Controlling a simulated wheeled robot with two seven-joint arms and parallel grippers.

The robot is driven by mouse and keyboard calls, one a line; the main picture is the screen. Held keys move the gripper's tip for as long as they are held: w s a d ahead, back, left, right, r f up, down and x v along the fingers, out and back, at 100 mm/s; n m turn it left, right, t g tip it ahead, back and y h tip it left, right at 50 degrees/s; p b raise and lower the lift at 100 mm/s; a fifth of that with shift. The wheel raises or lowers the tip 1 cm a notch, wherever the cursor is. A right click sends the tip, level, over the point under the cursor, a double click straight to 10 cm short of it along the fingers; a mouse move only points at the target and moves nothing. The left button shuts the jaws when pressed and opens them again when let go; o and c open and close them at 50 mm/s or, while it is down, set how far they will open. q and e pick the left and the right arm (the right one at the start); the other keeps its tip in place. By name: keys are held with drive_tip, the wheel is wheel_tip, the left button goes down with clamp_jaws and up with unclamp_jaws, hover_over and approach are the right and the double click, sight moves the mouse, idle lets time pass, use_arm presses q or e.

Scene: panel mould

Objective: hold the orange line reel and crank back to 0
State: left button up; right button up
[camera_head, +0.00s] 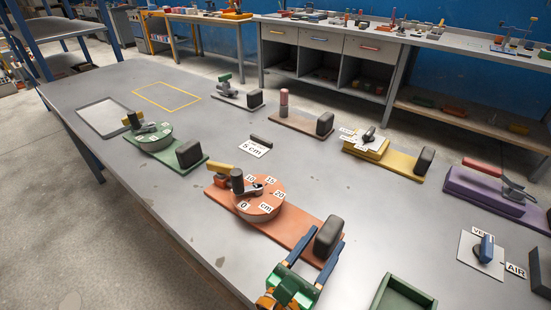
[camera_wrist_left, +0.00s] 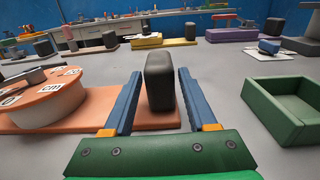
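The orange line reel (camera_head: 258,205) sits on an orange base plate (camera_head: 291,237), its top bearing labels 0, 10, 15, 20 and cm. A crank with a dark upright knob (camera_head: 237,181) stands at its left side, beside a yellow bar (camera_head: 220,171). A dark rounded block (camera_head: 327,236) stands upright at the plate's near right end. My left gripper (camera_head: 330,243), green with blue fingers, is open at this block. In the left wrist view the block (camera_wrist_left: 160,82) stands between the fingers, with a gap on each side. The reel (camera_wrist_left: 45,95) is at the left there. My right gripper is not in view.
A green reel (camera_head: 153,137), a yellow unit (camera_head: 368,148) and a purple unit (camera_head: 490,190) stand around the table. A green open tray (camera_head: 402,296) lies right of my left gripper. A 5 cm card (camera_head: 252,147) lies behind the orange reel. A VENT/AIR switch plate (camera_head: 480,262) is at the right.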

use_arm(q)
drive_tip(key=shift+o, duration=0.9)
